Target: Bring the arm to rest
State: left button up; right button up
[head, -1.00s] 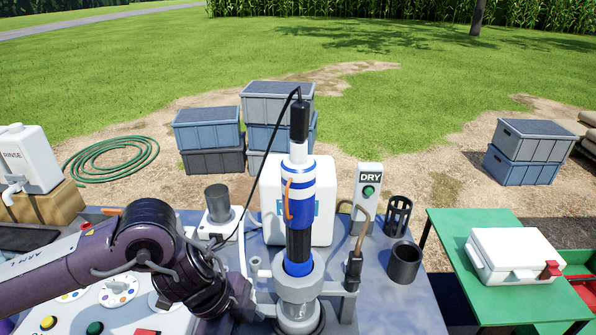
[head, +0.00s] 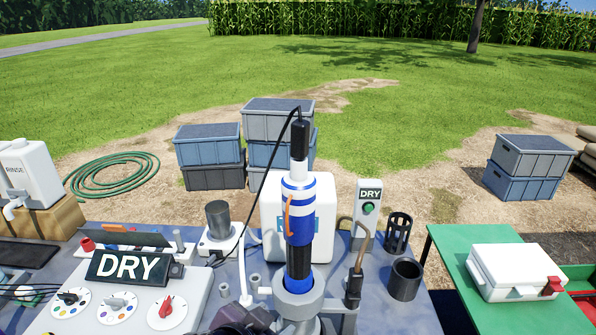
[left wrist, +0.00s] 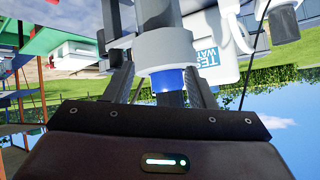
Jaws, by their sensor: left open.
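My left gripper (left wrist: 160,75) is open in the left wrist view, its two dark fingers apart. The sampling probe's blue and black lower part shows between them; I cannot tell whether they touch it. In the head view only a dark part of my left arm (head: 238,318) shows at the bottom edge, beside the probe's stand. The blue-and-white striped probe (head: 299,215) stands upright in the grey holder (head: 298,298), with a black cable from its top. My right gripper is not in view.
A control panel with dials and a DRY sign (head: 127,267) lies left. A DRY button post (head: 367,208), a slotted cup (head: 397,232) and a dark cup (head: 405,278) stand right. A white case (head: 515,270) lies on the green table (head: 462,285). Crates stand on the ground behind.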

pick_arm(q)
jog(key=s+a+f+n+g+y, duration=0.4)
jog(key=s+a+f+n+g, duration=0.2)
jog(key=s+a+f, duration=0.75)
notch_tip(320, 180, down, 28)
jog(key=a+g+b, duration=0.1)
jog(key=b, duration=0.1)
jog(key=s+a+f, duration=0.2)
jog(key=s+f, duration=0.8)
jog(key=s+a+f+g+b, duration=0.1)
jog(key=s+f, duration=0.9)
jog(key=f, duration=0.1)
jog(key=shift+a+g, duration=0.3)
jog(key=shift+a, duration=0.05)
jog(key=shift+f, duration=0.1)
